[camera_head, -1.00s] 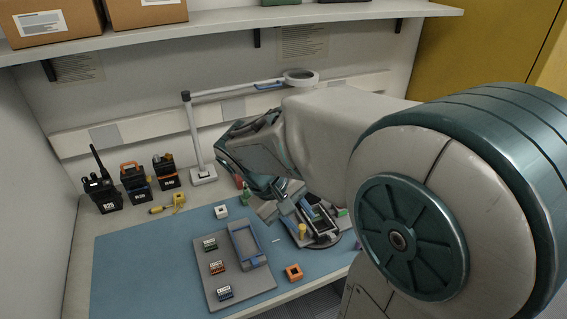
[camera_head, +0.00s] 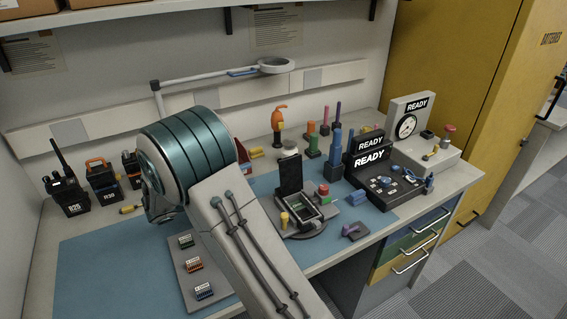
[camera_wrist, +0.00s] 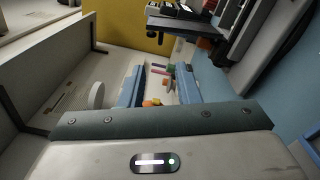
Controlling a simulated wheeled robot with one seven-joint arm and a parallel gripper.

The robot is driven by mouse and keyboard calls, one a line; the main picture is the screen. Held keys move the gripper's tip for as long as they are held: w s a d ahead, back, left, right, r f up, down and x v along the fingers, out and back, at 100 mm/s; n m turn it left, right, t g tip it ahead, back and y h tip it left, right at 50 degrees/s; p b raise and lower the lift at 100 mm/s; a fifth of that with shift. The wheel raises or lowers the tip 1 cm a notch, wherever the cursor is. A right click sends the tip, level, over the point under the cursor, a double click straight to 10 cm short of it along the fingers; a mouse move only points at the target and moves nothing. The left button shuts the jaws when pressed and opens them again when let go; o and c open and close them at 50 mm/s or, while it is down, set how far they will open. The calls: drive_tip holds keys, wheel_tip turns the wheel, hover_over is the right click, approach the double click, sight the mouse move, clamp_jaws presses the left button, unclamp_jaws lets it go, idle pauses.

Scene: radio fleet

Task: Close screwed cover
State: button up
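A radio body (camera_head: 306,210) with an open compartment sits on a round dark stand (camera_head: 314,229) in the middle of the bench. A dark flat panel (camera_head: 291,173), probably the cover, stands upright at its back edge. A yellow-topped knob (camera_head: 284,219) is beside it. In the wrist view, a dark fixture part (camera_wrist: 197,24), seemingly of this stand, shows at the top. My gripper (camera_wrist: 159,88) has its two blue fingers apart with nothing held between them. In the head view my arm hides most of the gripper, which is left of the radio.
Several radios (camera_head: 66,193) stand at the back left. A grey tray (camera_head: 183,268) with small connectors lies at the front left. Coloured upright tools (camera_head: 335,145) and READY consoles (camera_head: 368,155) stand right of the radio. A lamp arm (camera_head: 215,75) reaches over the back.

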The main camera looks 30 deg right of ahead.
sight(284, 161)
drive_tip(key=d, duration=0.4)
drive_tip(key=d+p, duration=0.1)
drive_tip(key=d, duration=0.7)
drive_tip(key=shift+w+d, duration=0.15)
drive_tip(key=shift+w, duration=0.25)
clamp_jaws()
